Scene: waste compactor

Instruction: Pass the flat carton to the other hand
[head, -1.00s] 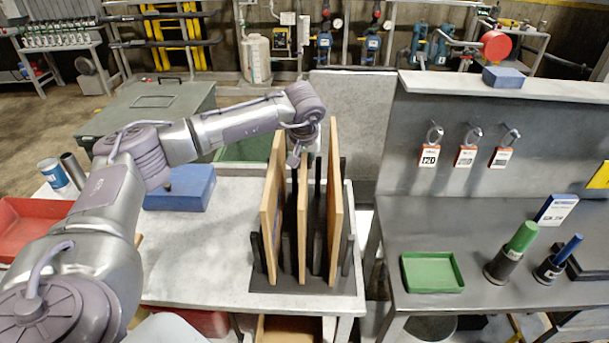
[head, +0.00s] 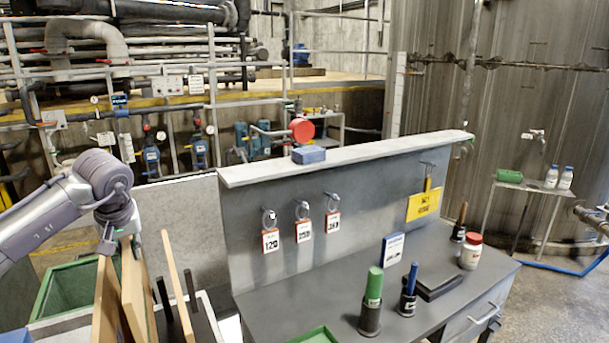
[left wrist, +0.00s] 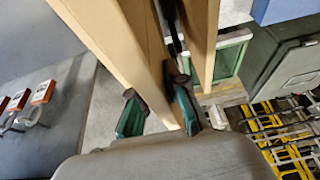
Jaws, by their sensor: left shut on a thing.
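The flat carton (head: 138,297) is a thin tan panel standing upright in a rack on the table at the lower left of the head view. My left gripper (head: 134,241) comes down on its top edge. In the left wrist view my left gripper (left wrist: 158,110) has one green-padded finger on each side of the carton (left wrist: 125,50) and is shut on it. The carton's lower part is hidden in the head view. My right gripper is in neither current view.
Other tan panels stand close on both sides, one on the left (head: 106,306) and one on the right (head: 178,288). A grey bench (head: 300,285) is to the right, with a green cylinder (head: 373,288), a blue-handled tool (head: 410,280) and hanging tags (head: 270,241).

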